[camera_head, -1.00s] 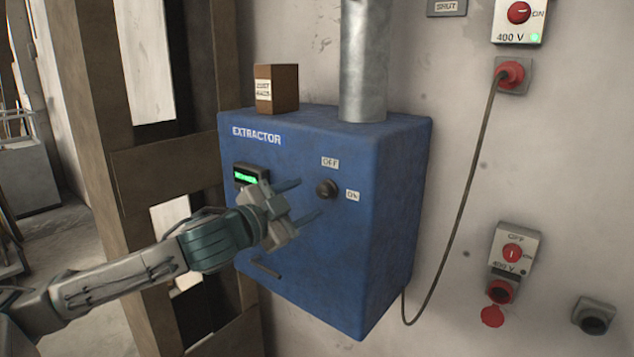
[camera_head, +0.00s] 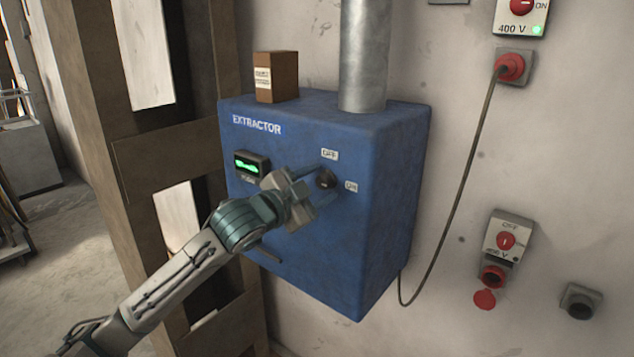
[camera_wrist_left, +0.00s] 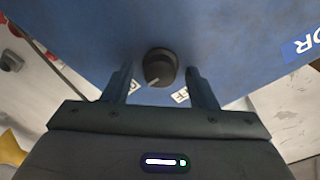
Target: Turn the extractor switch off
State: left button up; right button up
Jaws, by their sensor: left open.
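The extractor (camera_head: 350,240) is a blue wall box with an EXTRACTOR label and a lit green display (camera_head: 248,165). Its switch is a dark round knob (camera_head: 327,178) on the front, with an OFF label (camera_head: 329,154) above it and an ON label (camera_head: 351,186) to its right. My left gripper (camera_head: 324,183) is open at the knob. In the left wrist view the knob (camera_wrist_left: 159,66) lies between and just beyond the two fingertips (camera_wrist_left: 160,72), with a pale pointer mark on it. I cannot tell whether the fingers touch it. My right gripper is not in view.
A metal duct (camera_head: 363,60) and a small brown box (camera_head: 276,78) stand on the extractor. A cable (camera_head: 465,185) runs from a red plug (camera_head: 509,67) to behind it. Another red switch unit (camera_head: 506,240) is on the wall at right. A wooden post (camera_head: 100,100) stands at left.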

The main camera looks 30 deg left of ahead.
pick_arm(q)
jog(key=c, duration=1)
jog(key=shift+o, duration=0.2)
jog(key=n, duration=0.4)
jog(key=shift+n, duration=0.4)
jog(key=n, duration=0.4)
jog(key=shift+n, duration=0.4)
jog(key=n+b, duration=0.1)
jog(key=n, duration=0.3)
jog(key=shift+n+t, duration=0.3)
jog(key=shift+n+y+b, duration=0.3)
jog(key=shift+n, duration=2)
